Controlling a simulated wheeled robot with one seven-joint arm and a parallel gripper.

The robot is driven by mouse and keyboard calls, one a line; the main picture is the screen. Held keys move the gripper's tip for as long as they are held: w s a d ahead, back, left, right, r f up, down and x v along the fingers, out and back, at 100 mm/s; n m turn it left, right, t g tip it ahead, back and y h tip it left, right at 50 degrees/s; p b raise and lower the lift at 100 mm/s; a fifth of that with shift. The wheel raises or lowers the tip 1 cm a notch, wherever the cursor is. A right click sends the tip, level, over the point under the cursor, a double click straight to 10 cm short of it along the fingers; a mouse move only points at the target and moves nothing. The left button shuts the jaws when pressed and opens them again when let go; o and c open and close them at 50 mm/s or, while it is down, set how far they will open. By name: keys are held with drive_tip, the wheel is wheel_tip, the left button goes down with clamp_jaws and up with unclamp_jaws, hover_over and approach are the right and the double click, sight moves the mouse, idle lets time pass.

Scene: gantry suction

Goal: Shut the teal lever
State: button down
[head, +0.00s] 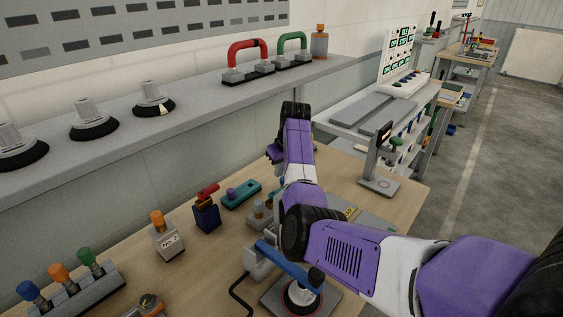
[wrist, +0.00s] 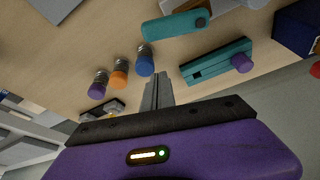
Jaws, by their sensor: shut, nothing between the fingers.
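The teal lever (wrist: 172,27) is a rounded teal bar with a dark round spot at its right end, at the top middle of the wrist view. I cannot make it out in the head view, where my arm covers that part of the bench. My gripper (wrist: 158,84) shows in the wrist view with its grey fingers together and nothing between them. The fingertips point toward the lever and appear apart from it. In the head view my gripper is mostly hidden behind my wrist.
A teal block with a purple knob (wrist: 215,62) lies right of the fingers, also seen in the head view (head: 240,194). Purple, orange (wrist: 119,79) and blue (wrist: 144,65) knobs stand left of the fingers. A dark blue box with a red top (head: 206,215) is nearby.

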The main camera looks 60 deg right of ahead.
drive_tip(key=shift+s+a+f+p, duration=0.25)
drive_tip(key=shift+s+a+p, duration=0.25)
drive_tip(key=shift+s, duration=0.35)
drive_tip(key=shift+s+a+f+p, duration=0.2)
drive_tip(key=shift+s+a+p, duration=0.3)
drive_tip(key=shift+s, duration=0.3)
